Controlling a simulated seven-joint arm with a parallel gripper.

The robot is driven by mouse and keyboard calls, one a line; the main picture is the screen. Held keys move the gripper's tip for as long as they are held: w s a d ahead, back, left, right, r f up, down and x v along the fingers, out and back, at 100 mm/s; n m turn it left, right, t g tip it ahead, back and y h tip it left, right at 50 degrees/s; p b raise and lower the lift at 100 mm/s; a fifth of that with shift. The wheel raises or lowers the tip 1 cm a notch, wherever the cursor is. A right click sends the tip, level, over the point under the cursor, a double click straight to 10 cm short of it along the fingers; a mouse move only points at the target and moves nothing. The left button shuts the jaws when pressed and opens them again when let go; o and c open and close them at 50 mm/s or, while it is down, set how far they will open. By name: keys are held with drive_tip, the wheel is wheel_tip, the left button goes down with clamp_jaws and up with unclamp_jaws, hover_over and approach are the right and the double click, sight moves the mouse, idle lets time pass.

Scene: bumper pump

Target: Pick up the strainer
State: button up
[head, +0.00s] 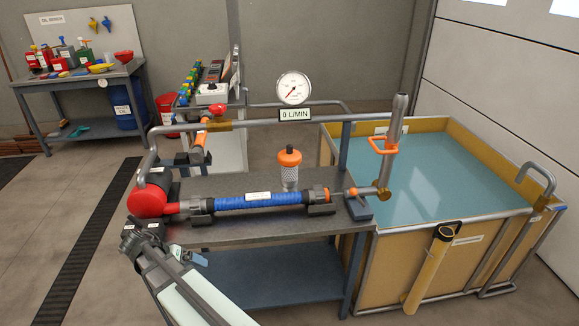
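What looks like the strainer (290,176) stands upright on the dark bench top near the middle of the head view. It has an orange cap with a dark knob and a pale, mesh-like cylinder body. It stands just behind the blue pump tube (250,201), which hides its lower edge. My gripper (130,232) is at the bench's front left corner, well to the left of the strainer and apart from it. Its fingers are small and dark here, so I cannot tell whether they are open or shut.
A red round housing (148,201) sits at the bench's left end. A grey pipe (260,122) with a gauge (294,88) runs behind the strainer. A water tank (450,252) stands to the right, with an upright pipe (391,140) at its near left corner.

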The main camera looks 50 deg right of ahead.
drive_tip(key=w+d+r+m+t+h, duration=0.1)
drive_tip(key=w+d+r+t+h, duration=0.15)
drive_tip(key=w+r, duration=0.7)
drive_tip(key=w+d+r+m+t+h, duration=0.1)
drive_tip(key=w+r+t+h, duration=0.15)
drive_tip(key=w+r, duration=0.7)
drive_tip(key=g+y, duration=0.2)
drive_tip(key=y, duration=0.3)
approach(285, 152)
wheel_tip(285, 152, down, 5)
drive_tip(key=shift+f, duration=0.15)
drive_tip(key=d, duration=0.4)
drive_tip(key=shift+w, duration=0.1)
drive_tip(key=shift+d+f, duration=0.2)
drive_tip(key=shift+f, duration=0.35)
drive_tip(key=c, duration=1.5)
drive_tip(key=shift+a, duration=0.1)
